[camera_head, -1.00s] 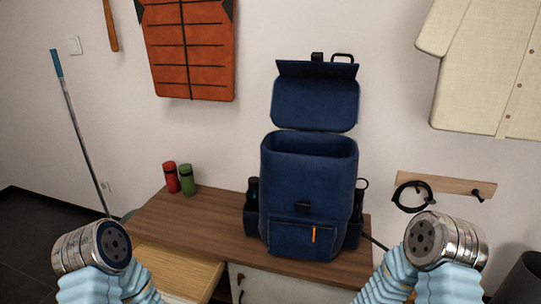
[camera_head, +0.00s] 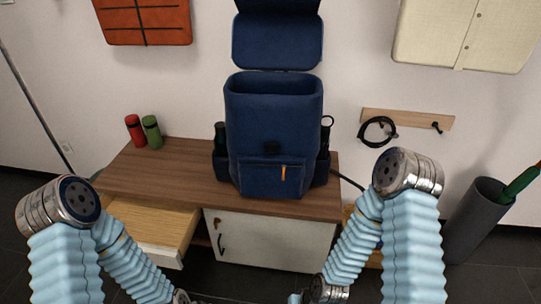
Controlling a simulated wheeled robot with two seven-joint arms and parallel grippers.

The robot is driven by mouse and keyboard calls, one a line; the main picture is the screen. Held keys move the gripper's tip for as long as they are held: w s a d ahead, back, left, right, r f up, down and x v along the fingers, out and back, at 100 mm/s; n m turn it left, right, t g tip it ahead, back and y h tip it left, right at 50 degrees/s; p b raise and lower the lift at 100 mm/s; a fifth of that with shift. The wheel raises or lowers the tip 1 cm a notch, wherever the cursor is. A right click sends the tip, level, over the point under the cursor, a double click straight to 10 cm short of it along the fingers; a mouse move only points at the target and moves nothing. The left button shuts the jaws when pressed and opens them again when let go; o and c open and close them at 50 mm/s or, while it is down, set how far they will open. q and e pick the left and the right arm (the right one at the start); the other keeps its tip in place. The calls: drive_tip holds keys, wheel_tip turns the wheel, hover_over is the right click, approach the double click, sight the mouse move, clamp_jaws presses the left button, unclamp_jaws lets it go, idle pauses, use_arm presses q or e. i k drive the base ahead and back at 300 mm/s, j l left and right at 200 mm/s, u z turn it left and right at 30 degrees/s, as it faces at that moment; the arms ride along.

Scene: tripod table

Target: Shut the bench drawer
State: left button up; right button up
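The bench (camera_head: 165,168) has a brown wooden top and stands against the wall. Its drawer (camera_head: 155,222) is at the left, under the top. The drawer is pulled out towards me and shows a light wood inside and a pale front. My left arm hides its left part. Both of my arms rise in blue sleeves with metal joints, one on each side of the picture. Neither gripper shows in the head view.
A blue backpack (camera_head: 272,140) stands open on the bench. Red (camera_head: 135,130) and green (camera_head: 151,132) bottles stand at the back left. A white cupboard door (camera_head: 270,240) is right of the drawer. A grey bin (camera_head: 475,220) stands at the right.

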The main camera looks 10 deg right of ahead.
sight(164, 232)
drive_tip(key=u, duration=1.25)
drive_tip(key=i+j, duration=0.2)
drive_tip(key=i, duration=0.15)
